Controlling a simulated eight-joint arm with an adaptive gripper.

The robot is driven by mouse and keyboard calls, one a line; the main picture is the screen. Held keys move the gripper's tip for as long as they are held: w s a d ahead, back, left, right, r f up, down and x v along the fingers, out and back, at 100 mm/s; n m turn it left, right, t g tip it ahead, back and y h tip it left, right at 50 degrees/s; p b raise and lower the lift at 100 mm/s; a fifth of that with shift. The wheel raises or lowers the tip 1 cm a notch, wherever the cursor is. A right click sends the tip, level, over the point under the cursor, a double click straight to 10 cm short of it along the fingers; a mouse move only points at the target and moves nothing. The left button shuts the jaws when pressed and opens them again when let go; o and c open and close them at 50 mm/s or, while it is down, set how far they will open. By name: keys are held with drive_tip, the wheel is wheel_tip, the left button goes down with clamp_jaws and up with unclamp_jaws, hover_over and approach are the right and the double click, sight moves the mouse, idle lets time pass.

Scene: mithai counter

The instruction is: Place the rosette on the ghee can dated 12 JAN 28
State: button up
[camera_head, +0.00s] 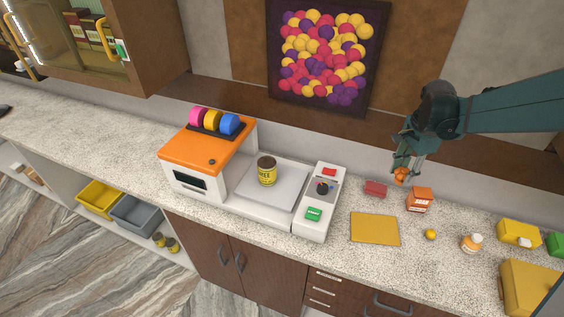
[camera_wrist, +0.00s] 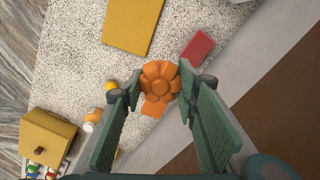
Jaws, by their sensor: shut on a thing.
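The orange flower-shaped rosette (camera_head: 401,174) is held in my gripper (camera_head: 404,170) above the right part of the counter, near an orange box. In the wrist view the rosette (camera_wrist: 160,80) sits between the two fingertips (camera_wrist: 161,88). A yellow can (camera_head: 267,174) with a dark top stands upright on the white weighing plate, left of my gripper. Two similar cans, one (camera_head: 158,239) and another (camera_head: 173,245), stand on the low shelf at lower left. No date is readable on any can.
The orange box (camera_head: 419,200), red block (camera_head: 375,189), yellow mat (camera_head: 375,228), yellow ball (camera_head: 430,234) and bottle (camera_head: 471,242) lie around the gripper's side of the counter. The machine's orange-topped unit (camera_head: 208,150) stands left of the plate (camera_head: 285,190). Yellow (camera_head: 99,198) and grey (camera_head: 134,215) bins sit below.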

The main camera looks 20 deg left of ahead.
drive_tip(key=w+a+r+n, duration=0.1)
drive_tip(key=a+r+n, duration=0.1)
drive_tip(key=a, duration=1)
wheel_tip(320, 180, up, 7)
drive_tip(key=n, duration=0.7)
hover_over(267, 162)
drive_tip(key=shift+p, duration=0.35)
drive_tip(key=shift+f, duration=0.1)
drive_tip(key=shift+f, duration=3)
drive_tip(key=shift+f, duration=1.9)
drive_tip(key=shift+f, duration=0.15)
